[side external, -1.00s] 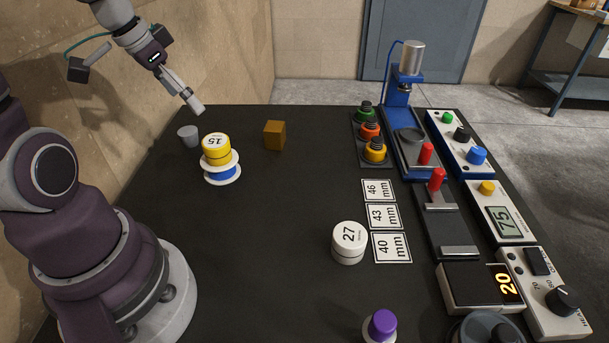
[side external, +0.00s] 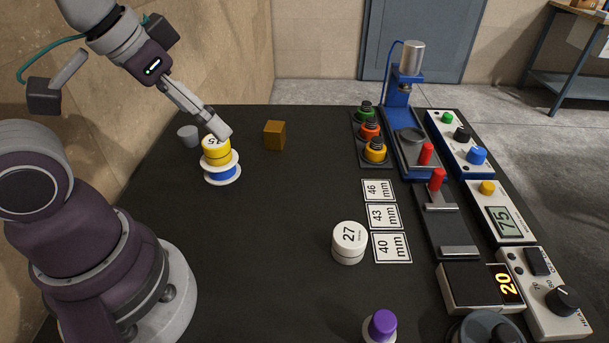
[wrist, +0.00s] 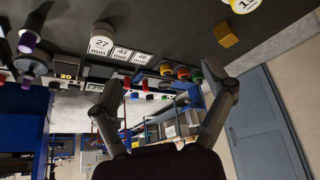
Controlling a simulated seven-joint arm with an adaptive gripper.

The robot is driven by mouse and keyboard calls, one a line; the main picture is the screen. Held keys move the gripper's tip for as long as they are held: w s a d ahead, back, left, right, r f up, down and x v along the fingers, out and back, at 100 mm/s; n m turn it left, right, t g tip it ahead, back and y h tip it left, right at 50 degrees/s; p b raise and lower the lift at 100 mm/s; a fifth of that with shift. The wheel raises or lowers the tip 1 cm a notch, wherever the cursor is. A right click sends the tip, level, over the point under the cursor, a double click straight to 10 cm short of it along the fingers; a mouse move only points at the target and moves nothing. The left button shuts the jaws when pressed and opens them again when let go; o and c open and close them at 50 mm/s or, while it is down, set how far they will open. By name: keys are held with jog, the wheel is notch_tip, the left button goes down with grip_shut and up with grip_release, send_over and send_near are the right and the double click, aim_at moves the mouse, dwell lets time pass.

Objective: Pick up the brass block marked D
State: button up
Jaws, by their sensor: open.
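The brass-coloured block (side external: 274,135) stands on the dark table in the side external view, right of the yellow cylinder. No letter D can be read on it. It also shows in the wrist view (wrist: 226,35), near the top right. My gripper (side external: 219,130) is above the table, left of the block and in front of the yellow cylinder's top in the side view. In the wrist view my gripper (wrist: 165,92) has its two fingers spread wide with nothing between them.
The yellow cylinder marked 15 (side external: 216,156) sits on a white and blue spool (side external: 222,172), beside a grey cup (side external: 188,136). A white cylinder marked 27 (side external: 348,247) stands near number cards. A blue press (side external: 397,92) and control boxes line the right. The table's middle is clear.

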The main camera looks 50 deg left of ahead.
jog(key=shift+c, duration=0.6)
jog(key=n+y, duration=0.3)
jog(key=n, duration=0.3)
send_over(274, 126)
jog(key=s+d, duration=0.6)
notch_tip(274, 126, down, 7)
jog(key=shift+n+y, duration=0.3)
jog(key=shift+n, duration=0.1)
jog(key=x, duration=0.3)
jog(key=a+x, duration=0.1)
jog(key=x, duration=0.3)
jog(key=a+x, duration=0.1)
jog(key=x, duration=0.2)
jog(key=shift+a+r, duration=0.15)
jog(key=x, duration=0.6)
jog(key=shift+s+f, duration=0.1)
jog(key=shift+f, duration=0.1)
jog(key=shift+c, duration=0.4)
jog(key=c, duration=1.2)
jog(key=shift+c, duration=0.2)
